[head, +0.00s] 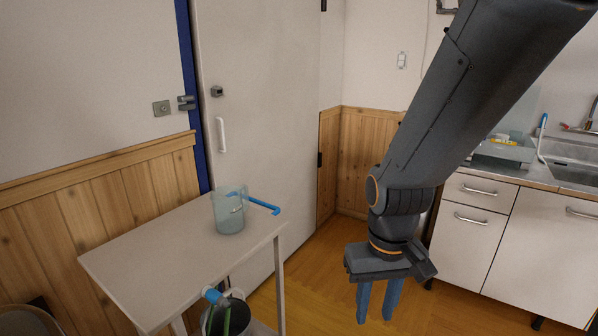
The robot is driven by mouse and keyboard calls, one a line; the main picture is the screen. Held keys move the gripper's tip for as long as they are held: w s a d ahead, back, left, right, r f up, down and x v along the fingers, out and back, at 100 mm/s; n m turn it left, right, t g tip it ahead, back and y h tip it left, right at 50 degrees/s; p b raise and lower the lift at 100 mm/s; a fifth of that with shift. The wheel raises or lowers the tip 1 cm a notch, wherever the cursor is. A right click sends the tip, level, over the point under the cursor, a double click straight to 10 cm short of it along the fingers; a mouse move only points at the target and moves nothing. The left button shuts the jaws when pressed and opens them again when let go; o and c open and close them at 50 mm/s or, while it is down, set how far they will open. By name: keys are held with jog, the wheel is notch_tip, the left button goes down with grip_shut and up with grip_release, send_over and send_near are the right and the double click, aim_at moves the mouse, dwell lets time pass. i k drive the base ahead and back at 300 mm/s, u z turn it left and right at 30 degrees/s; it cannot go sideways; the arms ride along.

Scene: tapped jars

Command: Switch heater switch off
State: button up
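No switch in view is labelled as the heater switch. A small pale switch plate (402,60) is on the back wall, right of the door; its on or off position is too small to tell. A grey metal plate with a round centre (162,108) is on the wall left of the door; I cannot tell if it is a switch or part of a lock. My gripper (376,318) hangs at centre right with its blue fingers pointing down, a gap between them and nothing held. It is apart from both plates, well below them.
The door (265,120) is closed. A counter (480,235) with a sink (575,165) stands right. Wooden floor shows between.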

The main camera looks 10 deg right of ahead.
aim_at(401, 58)
jog(key=z, duration=0.4)
jog(key=i, duration=2.25)
jog(key=u, duration=0.15)
jog(key=i, duration=2)
jog(key=z, duration=1.65)
